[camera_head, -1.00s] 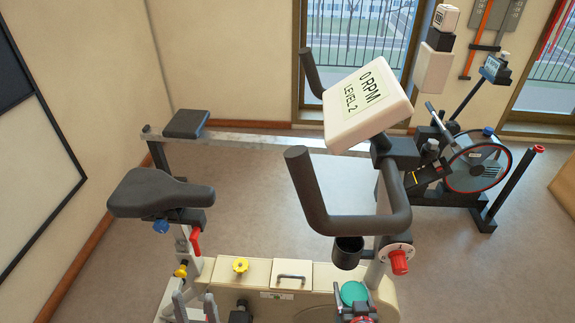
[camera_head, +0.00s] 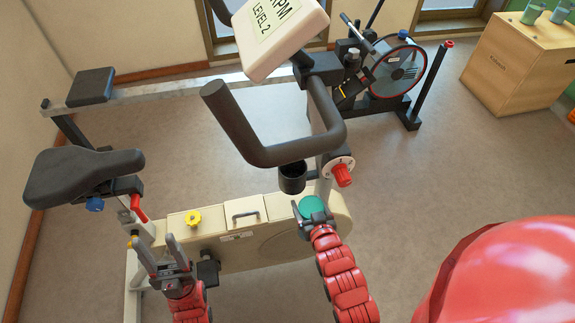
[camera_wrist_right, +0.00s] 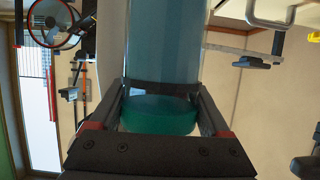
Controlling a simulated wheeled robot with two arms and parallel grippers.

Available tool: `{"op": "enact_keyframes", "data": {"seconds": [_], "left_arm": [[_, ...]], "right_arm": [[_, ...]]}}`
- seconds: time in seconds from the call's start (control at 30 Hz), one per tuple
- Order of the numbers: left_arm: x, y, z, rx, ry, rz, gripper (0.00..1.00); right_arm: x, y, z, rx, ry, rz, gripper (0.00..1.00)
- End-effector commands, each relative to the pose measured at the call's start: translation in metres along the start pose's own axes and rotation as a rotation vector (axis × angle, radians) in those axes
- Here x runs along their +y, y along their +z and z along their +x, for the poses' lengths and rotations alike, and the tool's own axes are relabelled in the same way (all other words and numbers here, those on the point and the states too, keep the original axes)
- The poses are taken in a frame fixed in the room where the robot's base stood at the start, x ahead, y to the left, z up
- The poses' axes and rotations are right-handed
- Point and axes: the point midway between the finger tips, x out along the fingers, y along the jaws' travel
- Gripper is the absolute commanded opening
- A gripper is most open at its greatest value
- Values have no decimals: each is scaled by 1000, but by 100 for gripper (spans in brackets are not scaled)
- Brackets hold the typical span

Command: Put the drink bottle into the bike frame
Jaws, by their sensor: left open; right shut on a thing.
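The exercise bike has a cream body (camera_head: 255,240) and a black cup-shaped holder (camera_head: 292,177) on its frame, below the handlebar. The drink bottle shows its teal cap (camera_head: 311,206) in the head view, below and right of the holder. In the right wrist view the bottle is translucent blue (camera_wrist_right: 165,40) with the teal end near the jaws. My right gripper (camera_head: 318,219) is shut on the bottle near its cap; its fingers also show in the wrist view (camera_wrist_right: 160,95). The bottle's far end is hidden. My left gripper (camera_head: 160,252) is open and empty, in front of the bike's rear.
The black handlebar (camera_head: 270,150) and white console (camera_head: 270,35) rise above the holder. A red knob (camera_head: 342,176) sits right of it. The black saddle (camera_head: 80,173) is at left. A rowing machine (camera_head: 395,75) and wooden box (camera_head: 520,65) stand behind; floor at right is clear.

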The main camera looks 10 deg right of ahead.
Motion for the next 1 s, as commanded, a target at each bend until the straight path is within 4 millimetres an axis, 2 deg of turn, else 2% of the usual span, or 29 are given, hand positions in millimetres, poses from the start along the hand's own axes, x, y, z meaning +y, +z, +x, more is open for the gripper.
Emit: {"op": "enact_keyframes", "data": {"seconds": [0.2, 0.4, 0.5, 1.0], "left_arm": [[0, 0, 2, 0, 0, 0, 53], [-2, -6, 35, 0, 0, 0, 53], [-2, -8, 45, 0, 0, 0, 53], [-2, -7, 42, 0, 0, 0, 53]], "right_arm": [[0, -2, 0, 3, 0, 0, 0], [1, -8, -2, -2, -1, 3, 0], [1, -6, -2, -3, -1, 3, 0], [0, -2, 0, 3, 0, 0, 0]]}}
